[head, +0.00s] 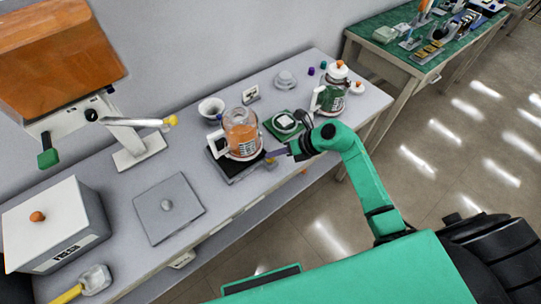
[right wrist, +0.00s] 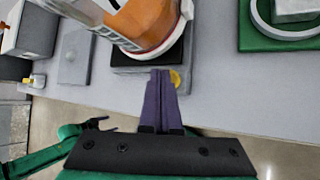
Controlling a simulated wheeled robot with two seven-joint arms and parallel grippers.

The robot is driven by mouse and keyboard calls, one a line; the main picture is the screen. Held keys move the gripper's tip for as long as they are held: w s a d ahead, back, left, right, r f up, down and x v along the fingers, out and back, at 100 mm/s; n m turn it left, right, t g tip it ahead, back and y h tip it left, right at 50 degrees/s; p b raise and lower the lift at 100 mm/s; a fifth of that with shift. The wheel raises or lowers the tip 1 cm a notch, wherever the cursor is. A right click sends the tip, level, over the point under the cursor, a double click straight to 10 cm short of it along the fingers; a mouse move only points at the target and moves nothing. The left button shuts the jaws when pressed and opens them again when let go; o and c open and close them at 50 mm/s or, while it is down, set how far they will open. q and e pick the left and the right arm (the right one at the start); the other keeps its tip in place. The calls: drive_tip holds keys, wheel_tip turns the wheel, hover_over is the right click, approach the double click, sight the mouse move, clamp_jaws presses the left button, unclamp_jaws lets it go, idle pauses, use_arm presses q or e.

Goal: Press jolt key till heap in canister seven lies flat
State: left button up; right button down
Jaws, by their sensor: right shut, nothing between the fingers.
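A clear canister (head: 241,132) with orange contents and a white handle stands on a dark base unit (head: 222,168). Its label is too small to read. In the right wrist view the canister (right wrist: 150,25) is cut off at the top, and I cannot tell whether the heap's top is flat. A yellow key (right wrist: 175,78) sits at the base unit's front edge, partly behind my fingers. My right gripper (right wrist: 161,85) is shut and empty, its purple fingertips beside the key; I cannot tell whether they touch it. A dark-tipped green arm, likely my left gripper (right wrist: 92,123), shows at lower left.
A second lidded canister (head: 331,92) stands to the right, with a green-based device (head: 286,122) between. A white bowl (head: 211,108) is behind. A grey plate with a knob (head: 168,208) and a white box (head: 55,228) lie left. An orange hopper with a lever (head: 130,122) stands back left.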

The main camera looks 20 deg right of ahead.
sight(274, 159)
idle(0.4)
drive_tip(key=shift+r+p, duration=0.95)
drive_tip(key=shift+r, duration=0.05)
wheel_tip(274, 159, up, 5)
drive_tip(key=p, duration=0.4)
idle(0.4)
